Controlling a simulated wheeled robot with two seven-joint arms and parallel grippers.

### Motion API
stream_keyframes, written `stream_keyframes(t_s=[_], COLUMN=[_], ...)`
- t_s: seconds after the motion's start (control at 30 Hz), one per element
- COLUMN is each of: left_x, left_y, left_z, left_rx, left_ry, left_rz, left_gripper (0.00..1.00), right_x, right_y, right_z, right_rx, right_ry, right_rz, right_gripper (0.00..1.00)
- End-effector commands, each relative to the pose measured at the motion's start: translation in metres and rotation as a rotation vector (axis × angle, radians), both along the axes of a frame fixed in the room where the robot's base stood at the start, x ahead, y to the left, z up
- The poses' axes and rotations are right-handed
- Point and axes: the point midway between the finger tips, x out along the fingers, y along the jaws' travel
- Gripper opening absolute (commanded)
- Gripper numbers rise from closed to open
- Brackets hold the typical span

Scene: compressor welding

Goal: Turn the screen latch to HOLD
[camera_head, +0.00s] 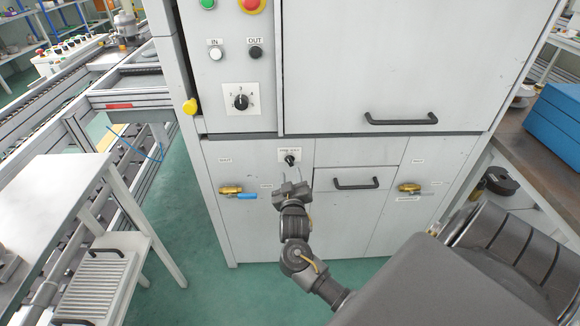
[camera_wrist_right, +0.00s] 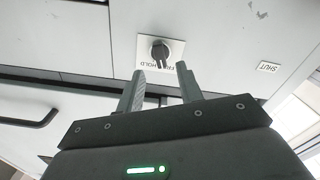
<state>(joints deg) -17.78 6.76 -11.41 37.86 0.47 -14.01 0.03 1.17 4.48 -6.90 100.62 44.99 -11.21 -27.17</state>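The screen latch (camera_head: 290,160) is a small black knob on a pale label plate on the front of the grey cabinet. My right gripper (camera_head: 291,174) is just below the latch in the head view. In the right wrist view its two fingers (camera_wrist_right: 159,68) are apart and empty, with the knob beyond the gap between their tips. My left gripper is not in view.
The cabinet has a drawer handle (camera_head: 356,184) right of the latch, a blue-levered brass valve (camera_head: 232,190) to the left and a brass valve (camera_head: 409,188) to the right. A rotary selector (camera_head: 241,101) sits above. A grey table (camera_head: 62,190) stands at left.

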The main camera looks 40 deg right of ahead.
Motion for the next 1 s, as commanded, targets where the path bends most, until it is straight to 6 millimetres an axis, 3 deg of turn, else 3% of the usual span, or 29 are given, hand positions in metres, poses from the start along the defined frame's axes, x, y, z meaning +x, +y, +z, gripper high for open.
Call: stream_keyframes(t_s=[0.3,0.7,1.0], left_x=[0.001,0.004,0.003], left_y=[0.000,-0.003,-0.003], left_z=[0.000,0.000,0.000], left_rx=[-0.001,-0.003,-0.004], left_ry=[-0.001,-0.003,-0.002], left_rz=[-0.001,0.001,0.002], left_gripper=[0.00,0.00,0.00], right_x=[0.037,0.043,0.043], right_y=[-0.028,-0.032,-0.032], right_z=[0.000,0.000,-0.001], right_rx=[-0.001,0.001,0.001], right_ry=[0.000,0.000,0.000], right_rz=[0.000,0.001,0.001], right_gripper=[0.36,0.36,0.00])
